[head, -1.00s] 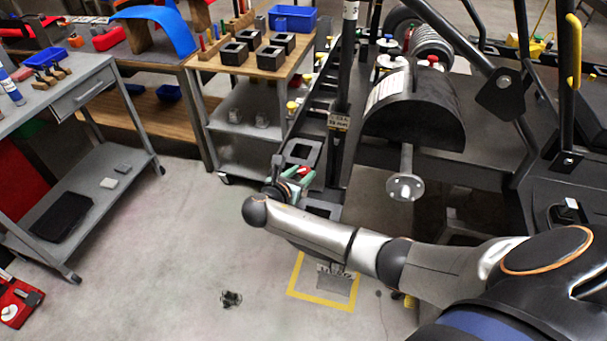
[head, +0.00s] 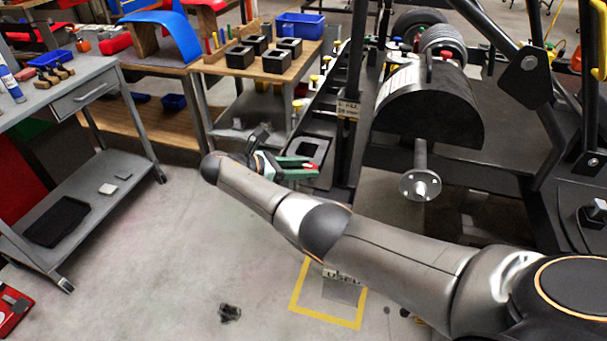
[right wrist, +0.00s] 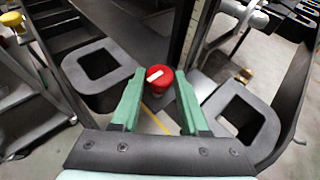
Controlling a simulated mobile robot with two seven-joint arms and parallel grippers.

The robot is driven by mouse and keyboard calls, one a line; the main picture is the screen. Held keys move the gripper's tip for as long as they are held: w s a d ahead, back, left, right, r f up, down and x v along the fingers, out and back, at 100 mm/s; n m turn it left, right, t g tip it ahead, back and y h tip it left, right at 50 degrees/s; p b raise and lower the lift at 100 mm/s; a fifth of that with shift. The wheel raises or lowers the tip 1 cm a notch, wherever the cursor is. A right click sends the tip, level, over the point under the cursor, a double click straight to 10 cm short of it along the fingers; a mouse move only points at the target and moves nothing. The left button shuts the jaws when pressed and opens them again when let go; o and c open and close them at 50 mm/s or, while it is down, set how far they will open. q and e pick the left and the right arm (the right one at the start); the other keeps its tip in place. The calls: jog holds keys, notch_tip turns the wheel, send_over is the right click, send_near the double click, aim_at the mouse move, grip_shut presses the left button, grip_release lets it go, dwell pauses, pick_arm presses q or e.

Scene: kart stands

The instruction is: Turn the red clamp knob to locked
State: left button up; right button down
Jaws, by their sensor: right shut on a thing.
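The red clamp knob (right wrist: 158,80) is round, with a white bar on its top that slants slightly up to the right in the right wrist view. My right gripper (right wrist: 159,88) has its two green fingers on either side of the knob and is shut on it. In the head view the right gripper (head: 303,168) is at the black stand, right of the wrist, with a bit of red at its fingertips. The knob is mostly hidden there by the fingers. My left gripper is not in view.
Black square-holed blocks (right wrist: 100,66) flank the knob. A dark upright post (head: 350,100) and a curved black guard (head: 430,105) stand close to the right. A grey cart (head: 85,190) stands at the left. The floor between is mostly clear, with a small black object (head: 229,313).

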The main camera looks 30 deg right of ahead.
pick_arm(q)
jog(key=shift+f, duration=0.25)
pick_arm(e)
jog(key=c, duration=0.7)
grip_release()
jog(key=shift+d, duration=0.1)
pick_arm(q)
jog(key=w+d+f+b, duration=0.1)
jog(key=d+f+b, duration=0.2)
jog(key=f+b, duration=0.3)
jog(key=b, duration=0.4)
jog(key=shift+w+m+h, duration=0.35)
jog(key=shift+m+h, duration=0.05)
pick_arm(e)
jog(key=v, duration=1.2)
jog(key=shift+w+a, duration=0.1)
jog(key=shift+a, duration=0.2)
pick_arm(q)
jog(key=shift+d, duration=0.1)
